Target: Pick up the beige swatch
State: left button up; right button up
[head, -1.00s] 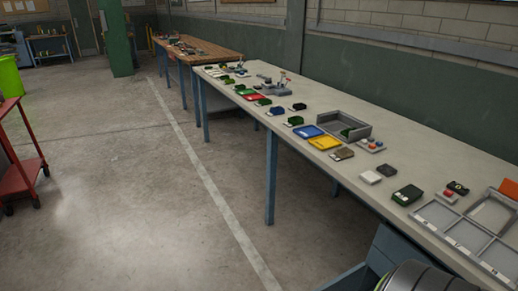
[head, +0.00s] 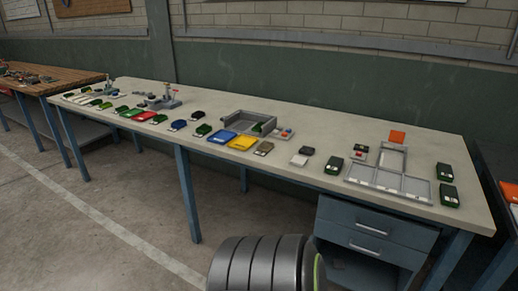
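A tan-olive swatch (head: 265,148) lies near the front edge of the long pale bench (head: 330,182), just right of the yellow tray. It looks closest to beige. A pale off-white piece (head: 299,160) lies a little to its right, and at this size I cannot be sure which is the beige swatch. Several dark green swatches, such as one at the right end (head: 449,195), lie along the bench. Neither of my grippers shows in the head view.
A blue tray (head: 222,137) and yellow tray (head: 242,143) lie flat in front of a grey open bin (head: 236,123). A grey divided tray (head: 388,180) and an orange square (head: 397,137) are at right. Drawers (head: 365,232) hang underneath. Open floor lies at left.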

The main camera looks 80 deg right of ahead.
aim_at(262, 150)
jog(key=i+l+z, duration=0.1)
jog(key=i+z, duration=0.45)
jog(key=z, duration=0.25)
jog(key=i+z, duration=0.4)
jog(key=i+j+z, duration=0.15)
jog(key=z, duration=0.3)
jog(key=i+z, duration=0.15)
jog(key=z, duration=0.3)
jog(key=i+z, duration=0.2)
jog(key=z, duration=0.3)
jog(key=i+z, duration=0.15)
jog(key=z, duration=0.3)
jog(key=i+j+z, duration=0.15)
jog(key=z, duration=0.3)
